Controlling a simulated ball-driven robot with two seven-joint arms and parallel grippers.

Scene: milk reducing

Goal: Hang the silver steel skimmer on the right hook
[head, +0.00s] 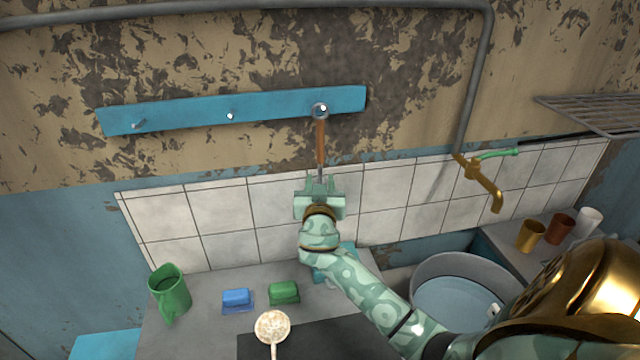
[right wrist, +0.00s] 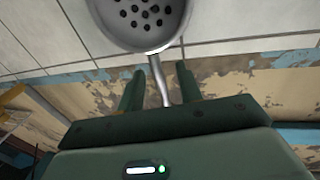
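The silver steel skimmer hangs upright at the right hook (head: 322,108) of the blue rail. The hook's tip shows inside the ring at the top of its brown handle (head: 320,142). Its perforated bowl (right wrist: 143,18) shows in the right wrist view; in the head view the bowl is hidden behind my gripper. My right gripper (head: 321,184) is open, its fingers (right wrist: 159,85) on either side of the thin steel neck (right wrist: 157,72), with gaps on both sides. My left gripper is not in view.
The blue rail (head: 180,115) has bare left (head: 138,124) and middle (head: 230,116) hooks. Below are a green mug (head: 169,292), blue soap (head: 237,298), green soap (head: 284,291) and a pale long-handled utensil (head: 272,326). A brass tap (head: 484,184) and basin (head: 460,290) stand right.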

